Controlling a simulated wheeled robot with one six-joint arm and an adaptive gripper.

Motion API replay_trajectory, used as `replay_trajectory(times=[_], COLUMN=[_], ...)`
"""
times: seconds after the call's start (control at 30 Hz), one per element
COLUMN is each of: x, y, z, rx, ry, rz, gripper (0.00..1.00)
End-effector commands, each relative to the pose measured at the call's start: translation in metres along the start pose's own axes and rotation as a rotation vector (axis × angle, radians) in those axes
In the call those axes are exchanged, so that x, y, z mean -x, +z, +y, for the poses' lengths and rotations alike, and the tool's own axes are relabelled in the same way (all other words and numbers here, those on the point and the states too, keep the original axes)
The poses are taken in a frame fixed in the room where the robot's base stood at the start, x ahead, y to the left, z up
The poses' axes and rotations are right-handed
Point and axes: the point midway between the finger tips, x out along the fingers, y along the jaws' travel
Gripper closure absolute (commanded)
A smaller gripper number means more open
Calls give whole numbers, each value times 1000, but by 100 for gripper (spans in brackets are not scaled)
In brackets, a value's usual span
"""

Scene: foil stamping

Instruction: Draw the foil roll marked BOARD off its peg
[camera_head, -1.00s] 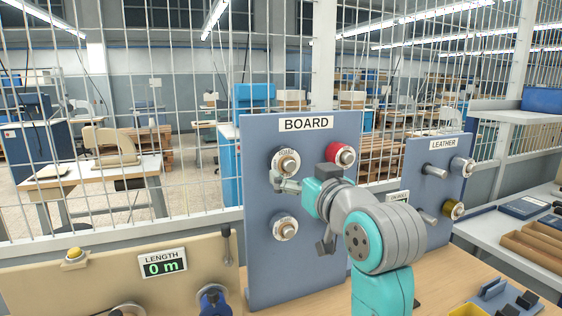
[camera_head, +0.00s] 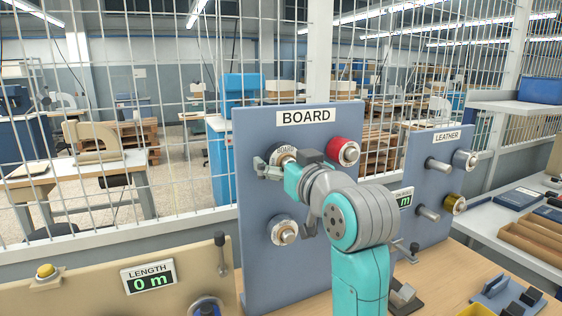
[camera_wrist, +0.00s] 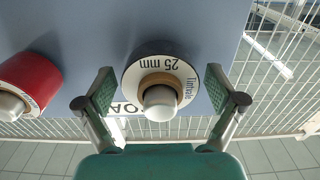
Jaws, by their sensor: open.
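The foil roll marked BOARD (camera_head: 283,150) is on its peg at the upper left of the blue-grey panel (camera_head: 255,240). In the head view my gripper (camera_head: 270,169) partly covers it. The wrist view, upside down, shows a roll (camera_wrist: 135,75) face-on with a white "25 mm" label, a tan core and a pale peg end. My gripper (camera_wrist: 160,91) is open, one finger on each side of this roll. Gaps show between the fingers and the roll; nothing is gripped. The lower part of its label is hidden behind the peg end.
A red roll (camera_head: 342,150) sits close to the right on the same panel, also in the wrist view (camera_wrist: 30,85). A silvery roll (camera_head: 283,230) hangs below. The LEATHER panel (camera_head: 425,165) stands to the right. A length display (camera_head: 150,277) is at lower left.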

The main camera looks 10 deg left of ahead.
Motion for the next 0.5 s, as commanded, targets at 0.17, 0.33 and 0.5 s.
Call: replay_trajectory(times=[0.17, 0.33, 0.5], x=[0, 0, 0], y=[0, 0, -2], z=[0, 0, 0], rx=[0, 0, 0], ry=[0, 0, 0], rz=[0, 0, 1], gripper=[29, 70, 70])
